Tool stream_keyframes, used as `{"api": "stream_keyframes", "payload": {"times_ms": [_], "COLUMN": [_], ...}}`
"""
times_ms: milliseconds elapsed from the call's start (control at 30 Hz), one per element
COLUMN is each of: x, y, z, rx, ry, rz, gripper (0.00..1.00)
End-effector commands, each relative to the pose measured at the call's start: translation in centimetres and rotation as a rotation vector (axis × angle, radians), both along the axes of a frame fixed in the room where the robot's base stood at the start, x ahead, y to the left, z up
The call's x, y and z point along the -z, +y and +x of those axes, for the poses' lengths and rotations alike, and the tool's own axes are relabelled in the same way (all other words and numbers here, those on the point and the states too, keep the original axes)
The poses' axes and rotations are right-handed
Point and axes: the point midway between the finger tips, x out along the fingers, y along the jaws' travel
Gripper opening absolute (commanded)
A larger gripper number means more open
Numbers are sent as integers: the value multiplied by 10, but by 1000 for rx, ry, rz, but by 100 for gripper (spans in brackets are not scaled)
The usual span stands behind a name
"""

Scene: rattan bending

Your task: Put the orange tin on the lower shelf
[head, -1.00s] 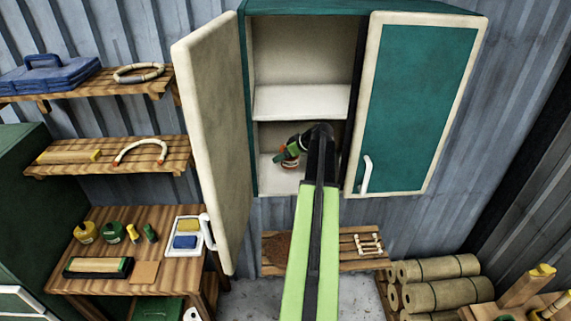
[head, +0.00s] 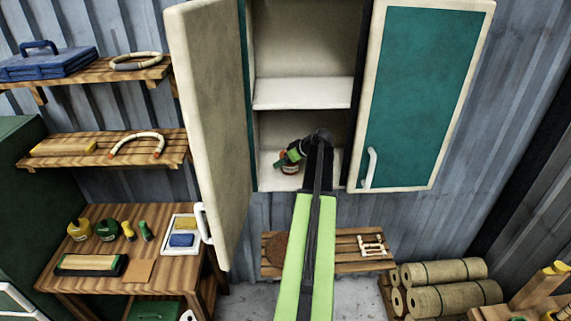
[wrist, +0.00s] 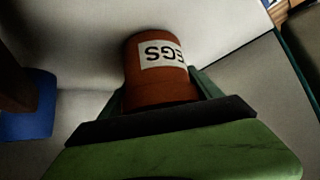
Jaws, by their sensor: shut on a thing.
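The orange tin (wrist: 160,75) has a white label whose letters show upside down in the wrist view. My gripper (wrist: 160,92) is shut on it, with a green finger on each side. In the head view, my gripper (head: 290,157) is inside the lower compartment of the open cabinet. A bit of the tin (head: 289,169) shows below the fingers, just over the pale lower shelf (head: 268,182). I cannot tell whether the tin touches the shelf. My arm hides the right part of the compartment.
The cabinet's left door (head: 208,120) stands swung open; the teal right door (head: 424,95) is beside the opening. The middle shelf (head: 300,93) is above my gripper and looks bare. A blue thing (wrist: 28,105) shows at the left of the wrist view.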

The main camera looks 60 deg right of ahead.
Motion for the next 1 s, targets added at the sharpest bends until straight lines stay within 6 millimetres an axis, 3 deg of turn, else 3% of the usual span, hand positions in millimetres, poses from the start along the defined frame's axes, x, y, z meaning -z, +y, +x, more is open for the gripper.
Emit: {"api": "stream_keyframes", "payload": {"times_ms": [133,167,300,667,1000], "x": [4,4,3,-2,-63], "y": [-2,-2,-3,-3,8], "z": [-2,-2,-3,-4,-56], "rx": [3,3,4,6,9], "ry": [0,0,0,0,0], "rz": [0,0,0,0,1], "gripper": [15,75,93,95,95]}}
